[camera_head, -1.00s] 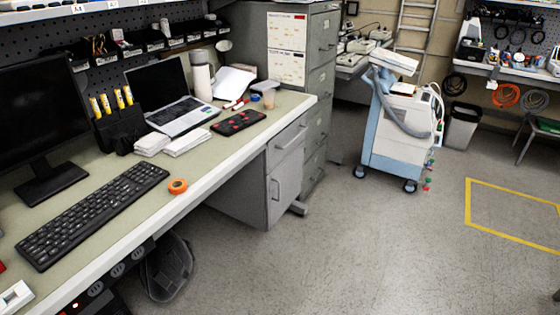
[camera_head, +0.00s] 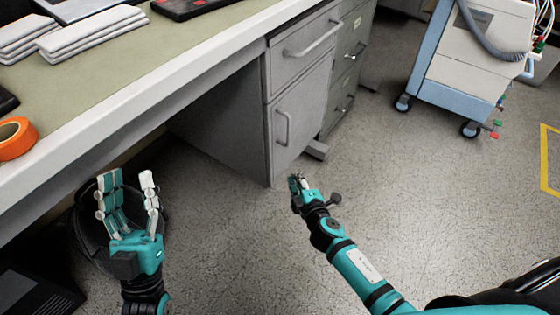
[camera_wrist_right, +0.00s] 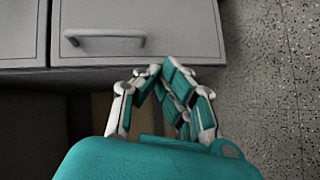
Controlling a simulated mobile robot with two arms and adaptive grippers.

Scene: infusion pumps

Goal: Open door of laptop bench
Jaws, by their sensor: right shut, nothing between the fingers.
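The laptop bench's grey cabinet has a closed door (camera_head: 300,118) below a drawer, with a vertical bar handle (camera_head: 283,128). In the right wrist view the door (camera_wrist_right: 170,25) fills the upper part, and its handle (camera_wrist_right: 103,38) lies up and left of the fingers. My right gripper (camera_head: 296,181) is in front of the cabinet, below the handle and apart from it. It is shut and empty; its fingertips (camera_wrist_right: 160,68) come together in the wrist view. My left gripper (camera_head: 130,180) is open and empty, fingers up, in front of the bench's underside at left.
The drawer (camera_head: 303,52) above the door is shut. An orange tape roll (camera_head: 14,138) and white cloths (camera_head: 90,32) lie on the bench top. A dark round object stands on the floor behind my left gripper. A wheeled medical cart (camera_head: 470,60) stands at back right. Floor before the cabinet is clear.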

